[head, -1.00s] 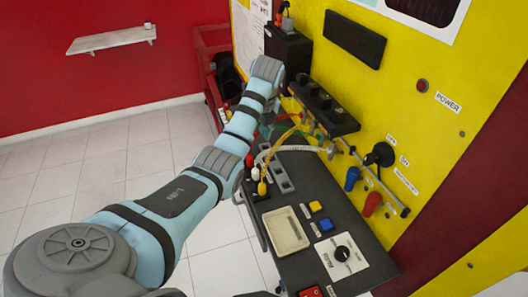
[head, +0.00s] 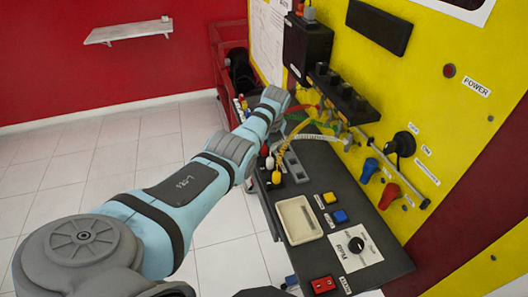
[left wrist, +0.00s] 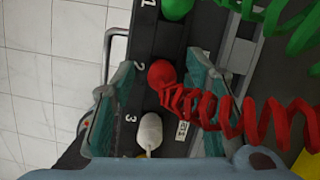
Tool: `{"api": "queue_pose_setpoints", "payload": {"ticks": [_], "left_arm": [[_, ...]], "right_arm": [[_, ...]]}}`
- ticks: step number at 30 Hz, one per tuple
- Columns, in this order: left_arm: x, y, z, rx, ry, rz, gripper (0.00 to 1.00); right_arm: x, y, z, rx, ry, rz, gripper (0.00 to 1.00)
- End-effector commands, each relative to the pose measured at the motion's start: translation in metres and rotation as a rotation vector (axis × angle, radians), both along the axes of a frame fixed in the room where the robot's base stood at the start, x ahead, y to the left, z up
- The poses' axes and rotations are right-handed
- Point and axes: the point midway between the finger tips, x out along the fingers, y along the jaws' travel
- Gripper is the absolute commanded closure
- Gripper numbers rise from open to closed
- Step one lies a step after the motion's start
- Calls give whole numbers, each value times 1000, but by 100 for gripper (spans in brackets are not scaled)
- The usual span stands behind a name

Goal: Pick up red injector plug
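The red injector plug (left wrist: 161,74) has a round red head and a coiled red cable leading right. It is at the number 2 mark in the left wrist view, and its head shows small beside my arm in the head view (head: 264,149). My left gripper (left wrist: 158,62) is open, with one teal finger on each side of the plug. The fingers look apart from it. In the head view the fingers are hidden behind my left arm. My right gripper is not in view.
A green plug (left wrist: 177,8) at mark 1 and a white plug (left wrist: 150,132) near mark 3 are close by. A yellow plug (head: 276,177) follows in the row. Coiled cables cross right of the gripper. The yellow panel (head: 440,130) rises behind the dark bench.

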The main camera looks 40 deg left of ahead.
Motion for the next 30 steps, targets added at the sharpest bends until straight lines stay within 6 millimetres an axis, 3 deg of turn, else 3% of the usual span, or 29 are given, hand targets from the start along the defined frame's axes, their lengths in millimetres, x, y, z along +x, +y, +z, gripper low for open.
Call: {"api": "queue_pose_setpoints", "payload": {"ticks": [1, 6, 15, 19, 23, 30], "left_arm": [[0, 0, 0, 0, 0, 0, 71], [0, 0, 0, -1, 0, 0, 98], [0, 0, 1, -1, 2, 0, 99], [0, 0, 11, 0, 0, 1, 99], [0, 1, 38, 1, -3, 1, 99], [1, 0, 126, -1, -6, 3, 99]], "right_arm": [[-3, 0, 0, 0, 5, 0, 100], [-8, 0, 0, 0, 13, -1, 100], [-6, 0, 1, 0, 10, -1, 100], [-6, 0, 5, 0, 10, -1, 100], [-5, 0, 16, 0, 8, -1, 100], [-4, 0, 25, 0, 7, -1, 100]]}}
